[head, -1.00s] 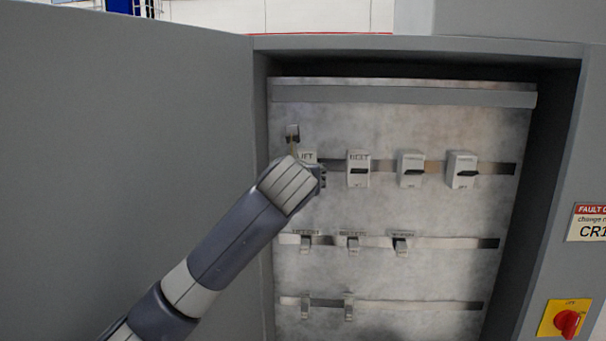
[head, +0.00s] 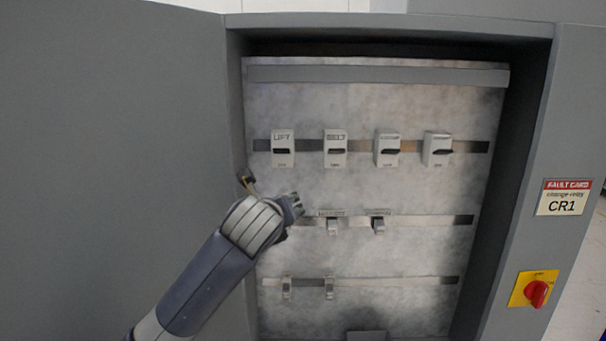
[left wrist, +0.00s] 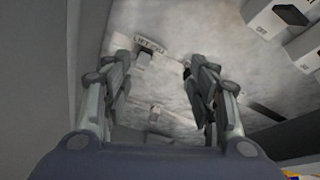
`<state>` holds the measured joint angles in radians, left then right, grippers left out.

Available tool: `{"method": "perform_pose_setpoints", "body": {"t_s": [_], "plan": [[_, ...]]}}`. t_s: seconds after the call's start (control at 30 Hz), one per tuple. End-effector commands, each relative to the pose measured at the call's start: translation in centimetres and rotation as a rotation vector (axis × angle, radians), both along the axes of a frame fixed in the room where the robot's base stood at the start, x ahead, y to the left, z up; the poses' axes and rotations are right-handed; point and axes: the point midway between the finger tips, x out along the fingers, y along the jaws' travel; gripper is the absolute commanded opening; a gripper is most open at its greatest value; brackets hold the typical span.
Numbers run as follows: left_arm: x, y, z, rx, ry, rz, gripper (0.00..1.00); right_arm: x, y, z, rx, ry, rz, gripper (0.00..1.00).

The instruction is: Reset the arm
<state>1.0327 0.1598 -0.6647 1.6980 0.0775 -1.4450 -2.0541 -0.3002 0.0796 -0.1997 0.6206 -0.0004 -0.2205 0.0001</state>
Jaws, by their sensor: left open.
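My left arm comes in from the lower left in the head view. Its left gripper (head: 294,208) is in front of the left end of the middle row in the open cabinet. In the left wrist view the two fingers are apart with nothing between them (left wrist: 158,75). My right gripper is not in view.
The cabinet door (head: 110,150) stands open at the left, close to my arm. Two more breakers (head: 387,152) (head: 437,150) continue the top row. A red rotary switch (head: 537,293) and the CR1 sign (head: 565,197) are at the right.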

Motion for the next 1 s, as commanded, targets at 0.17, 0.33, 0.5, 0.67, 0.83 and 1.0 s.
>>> {"method": "perform_pose_setpoints", "body": {"t_s": [0.17, 0.33, 0.5, 0.67, 0.83, 1.0], "plan": [[-3.9, 0.8, -10.3, -0.369, 0.18, 0.138, 0.53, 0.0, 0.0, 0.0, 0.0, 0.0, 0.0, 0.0], [-9.1, 2.3, -18.7, -0.714, 0.341, 0.348, 0.53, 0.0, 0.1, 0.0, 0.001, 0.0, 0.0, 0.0], [-15.4, 4.4, -26.0, -1.024, 0.475, 0.622, 0.53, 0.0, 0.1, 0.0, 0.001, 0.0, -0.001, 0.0], [-22.3, 6.9, -31.5, -1.281, 0.559, 0.929, 0.53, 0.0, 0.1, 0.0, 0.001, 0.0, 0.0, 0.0], [-30.0, 9.6, -35.7, -1.499, 0.582, 1.284, 0.53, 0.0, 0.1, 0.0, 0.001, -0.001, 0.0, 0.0], [-35.8, 11.8, -37.7, -1.63, 0.546, 1.558, 0.53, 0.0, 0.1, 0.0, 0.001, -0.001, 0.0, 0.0]]}}
